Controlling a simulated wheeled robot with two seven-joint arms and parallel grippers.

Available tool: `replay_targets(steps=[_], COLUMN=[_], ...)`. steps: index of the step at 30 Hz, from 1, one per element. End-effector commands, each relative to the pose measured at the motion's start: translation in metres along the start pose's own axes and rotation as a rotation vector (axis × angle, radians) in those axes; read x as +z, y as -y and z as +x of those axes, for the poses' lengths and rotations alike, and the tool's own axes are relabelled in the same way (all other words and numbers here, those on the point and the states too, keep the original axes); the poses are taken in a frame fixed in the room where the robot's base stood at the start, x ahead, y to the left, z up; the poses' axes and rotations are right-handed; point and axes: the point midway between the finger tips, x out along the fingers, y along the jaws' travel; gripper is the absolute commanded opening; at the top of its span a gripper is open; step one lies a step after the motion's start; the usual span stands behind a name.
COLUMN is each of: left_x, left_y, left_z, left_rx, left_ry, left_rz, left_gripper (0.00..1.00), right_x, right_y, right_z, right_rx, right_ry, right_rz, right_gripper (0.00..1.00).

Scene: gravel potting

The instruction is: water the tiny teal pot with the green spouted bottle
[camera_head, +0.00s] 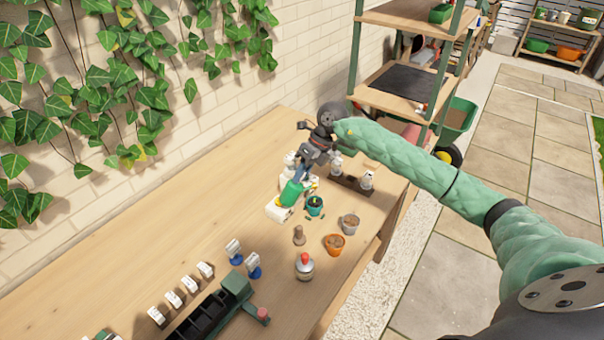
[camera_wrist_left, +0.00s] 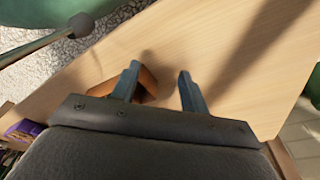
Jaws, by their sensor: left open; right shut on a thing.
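The green spouted bottle (camera_head: 291,194) is held by my right gripper (camera_head: 302,176) near the far end of the bench. The bottle looks tilted; its spout is too small to make out. The tiny teal pot (camera_head: 315,208) stands on the bench just right of the bottle, with dark fill and a bit of green in it. I cannot tell whether bottle and pot touch. My left gripper (camera_wrist_left: 157,88) shows only in the left wrist view, open and empty above a wooden surface, with an orange-brown object (camera_wrist_left: 148,82) beyond its left finger.
A dark tray (camera_head: 207,317) and several labels lie nearer.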

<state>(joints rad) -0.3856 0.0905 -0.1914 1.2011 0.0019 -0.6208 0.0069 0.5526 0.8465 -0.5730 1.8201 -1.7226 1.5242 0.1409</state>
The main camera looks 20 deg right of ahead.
Motion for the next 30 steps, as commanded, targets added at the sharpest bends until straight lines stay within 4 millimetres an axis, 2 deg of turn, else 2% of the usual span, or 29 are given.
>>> replay_targets(steps=[17, 22, 30], left_x=[0.000, 0.001, 0.010], left_y=[-0.001, -0.001, 0.002], left_z=[0.000, -0.001, 0.006], left_rx=[0.001, 0.000, -0.002], left_ry=[0.001, -0.004, -0.002], left_rz=[0.000, 0.000, 0.002], left_gripper=[0.45, 0.45, 0.45], right_x=[0.001, 0.007, 0.023], right_y=[-0.001, -0.014, -0.044], right_z=[0.000, 0.001, -0.005], right_rx=[-0.004, -0.062, -0.254], right_ry=[-0.003, -0.055, -0.224], right_rz=[-0.007, -0.102, -0.368], right_gripper=[0.03, 0.03, 0.03])
